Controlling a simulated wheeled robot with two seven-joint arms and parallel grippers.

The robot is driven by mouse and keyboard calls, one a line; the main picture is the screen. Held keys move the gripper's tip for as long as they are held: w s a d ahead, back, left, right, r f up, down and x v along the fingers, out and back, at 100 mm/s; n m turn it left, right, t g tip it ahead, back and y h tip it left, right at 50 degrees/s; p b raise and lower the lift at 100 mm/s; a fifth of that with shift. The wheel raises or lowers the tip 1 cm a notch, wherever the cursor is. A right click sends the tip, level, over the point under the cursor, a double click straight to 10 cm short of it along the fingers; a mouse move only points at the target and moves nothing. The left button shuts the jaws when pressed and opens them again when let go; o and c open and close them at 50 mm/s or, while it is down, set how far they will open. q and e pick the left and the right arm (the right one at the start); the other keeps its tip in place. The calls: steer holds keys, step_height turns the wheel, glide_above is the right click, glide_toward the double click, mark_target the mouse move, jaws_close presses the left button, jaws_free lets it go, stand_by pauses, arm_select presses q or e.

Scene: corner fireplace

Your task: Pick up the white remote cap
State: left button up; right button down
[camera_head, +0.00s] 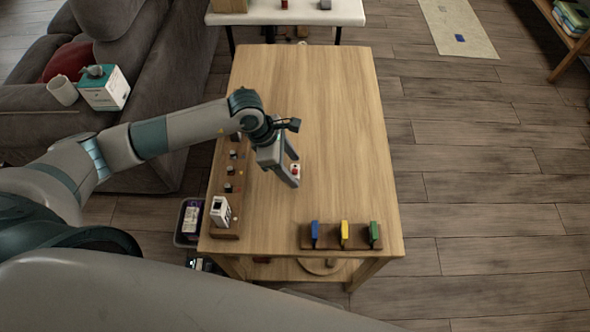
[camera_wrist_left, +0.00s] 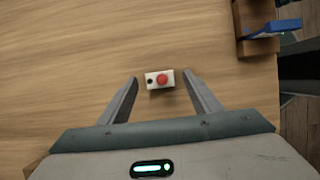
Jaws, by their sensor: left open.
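The white remote cap (camera_wrist_left: 154,85), a small white block with a red round button and a small dark dot, lies on the wooden table. In the head view the white remote cap (camera_head: 295,169) shows right by the fingers. My left gripper (camera_head: 293,170) is open and reaches down over the table's middle. In the left wrist view the left gripper's fingers (camera_wrist_left: 161,88) stand apart on either side of the cap, with bare table showing between the cap and each finger. My right gripper is not in view.
A wooden rack (camera_head: 340,237) with blue, yellow and green pieces is at the table's near right. A rail with small dark items and a white box (camera_head: 220,211) runs along the left edge. The table's (camera_head: 345,110) right and far parts are clear.

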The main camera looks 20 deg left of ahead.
arm_select(q)
steer(key=shift+d+f, duration=0.15)
steer(key=shift+f, duration=0.15)
steer(key=shift+c, duration=0.4)
steer(key=c, duration=1)
steer(key=shift+o, duration=0.2)
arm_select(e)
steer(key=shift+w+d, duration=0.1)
